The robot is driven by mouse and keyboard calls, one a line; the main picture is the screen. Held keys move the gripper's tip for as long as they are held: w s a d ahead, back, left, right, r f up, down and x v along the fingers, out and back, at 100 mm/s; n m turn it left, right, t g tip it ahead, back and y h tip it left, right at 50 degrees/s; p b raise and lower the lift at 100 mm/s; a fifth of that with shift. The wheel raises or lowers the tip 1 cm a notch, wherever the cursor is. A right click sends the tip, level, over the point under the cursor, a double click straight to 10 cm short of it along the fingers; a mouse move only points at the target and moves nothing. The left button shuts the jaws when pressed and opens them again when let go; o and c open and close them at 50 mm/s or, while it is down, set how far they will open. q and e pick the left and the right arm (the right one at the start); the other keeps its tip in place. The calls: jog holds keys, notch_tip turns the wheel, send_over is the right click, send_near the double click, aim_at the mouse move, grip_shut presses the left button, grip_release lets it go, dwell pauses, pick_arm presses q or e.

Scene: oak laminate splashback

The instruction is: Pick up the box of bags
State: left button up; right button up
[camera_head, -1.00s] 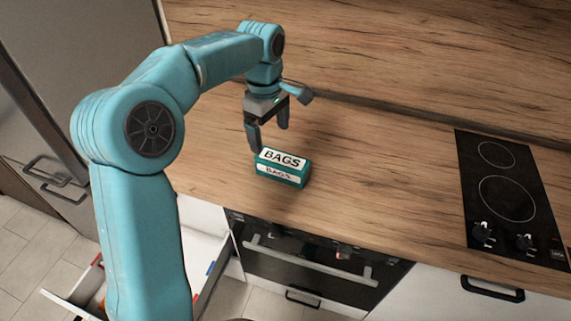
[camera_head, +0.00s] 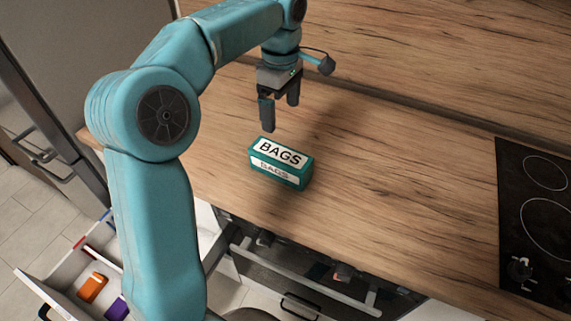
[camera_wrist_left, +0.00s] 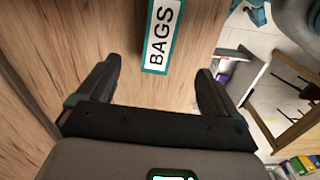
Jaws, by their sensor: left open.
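The box of bags (camera_head: 280,163) is a small teal box with white "BAGS" labels on its top and front. It sits on the wooden counter near the front edge. In the left wrist view the box (camera_wrist_left: 161,37) lies at the top middle, ahead of the fingers and partly cut off by the frame. My left gripper (camera_head: 280,114) is open and empty, above and just behind the box, fingers pointing down. Both fingers show in the left wrist view (camera_wrist_left: 157,92), apart from the box. My right gripper is not in view.
A black cooktop (camera_head: 540,215) is set into the counter at right. An open drawer (camera_head: 68,283) with an orange item (camera_head: 92,287) is at lower left, below the counter. An oven (camera_head: 300,272) is under the front edge. The counter between box and cooktop is clear.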

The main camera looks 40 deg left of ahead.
pick_arm(q)
notch_tip(320, 180, down, 4)
jog(key=s+r, duration=0.1)
send_over(280, 153)
jog(key=f, duration=0.6)
jog(key=shift+d+f+b, duration=0.1)
jog(key=shift+d+b, duration=0.1)
jog(key=shift+b, duration=0.15)
jog(key=shift+s+d+f, duration=0.15)
jog(key=shift+s+f, duration=0.2)
jog(key=f, duration=0.3)
jog(key=w+f, duration=0.1)
jog(key=f, duration=0.1)
jog(key=shift+a+p, duration=0.35)
jog(key=shift+s+f, duration=0.15)
jog(key=shift+s+d, duration=0.1)
jog(key=shift+w, duration=0.2)
jog(key=c, duration=0.8)
jog(key=shift+s, duration=0.1)
jog(key=c, duration=0.5)
